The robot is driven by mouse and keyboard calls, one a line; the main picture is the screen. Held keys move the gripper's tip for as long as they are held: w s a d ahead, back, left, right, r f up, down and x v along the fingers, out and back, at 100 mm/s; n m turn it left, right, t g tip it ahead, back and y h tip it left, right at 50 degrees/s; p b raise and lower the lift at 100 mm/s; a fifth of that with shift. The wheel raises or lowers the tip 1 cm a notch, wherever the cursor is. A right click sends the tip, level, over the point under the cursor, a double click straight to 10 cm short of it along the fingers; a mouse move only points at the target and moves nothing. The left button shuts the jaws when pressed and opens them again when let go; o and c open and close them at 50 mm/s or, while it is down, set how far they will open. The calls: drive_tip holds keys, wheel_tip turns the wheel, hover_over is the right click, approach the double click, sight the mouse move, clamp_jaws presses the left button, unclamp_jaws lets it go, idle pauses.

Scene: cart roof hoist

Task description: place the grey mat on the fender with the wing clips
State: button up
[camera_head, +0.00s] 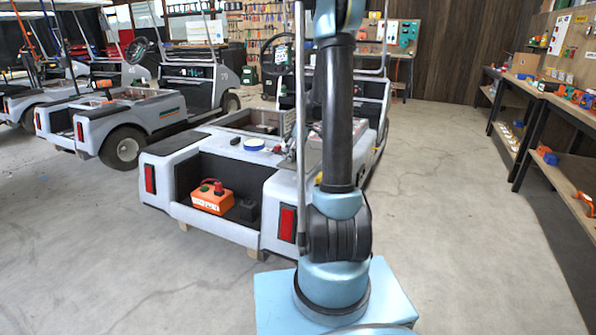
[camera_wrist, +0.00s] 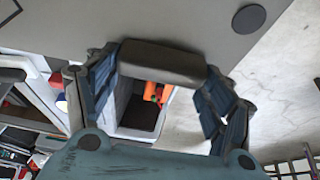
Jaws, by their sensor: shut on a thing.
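My gripper (camera_wrist: 162,75) is shut on a dark grey, rounded block in the wrist view, which looks like the grey mat (camera_wrist: 163,62) seen nearly edge-on. It spans between the fingertips. The gripper is out of the head view, above its top edge. The near cart's right rear fender (camera_head: 290,190) is partly behind my arm. Small items, some red (camera_head: 277,149), lie near its inner edge; they are too small to tell whether they are wing clips. The left rear fender (camera_head: 160,160) carries a dark pad (camera_head: 175,142).
A blue-and-white roll (camera_head: 254,144) sits on the cart's rear ledge. An orange box (camera_head: 212,197) stands in the open rear bay. Other carts are at left, shelves (camera_head: 560,110) at right. A large grey surface (camera_wrist: 140,20) fills the wrist view's top. Floor between cart and shelves is clear.

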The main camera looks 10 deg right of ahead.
drive_tip(key=shift+a+f, duration=0.1)
drive_tip(key=shift+f, duration=3.9)
drive_tip(key=o, duration=1.4)
drive_tip(key=shift+o, duration=0.2)
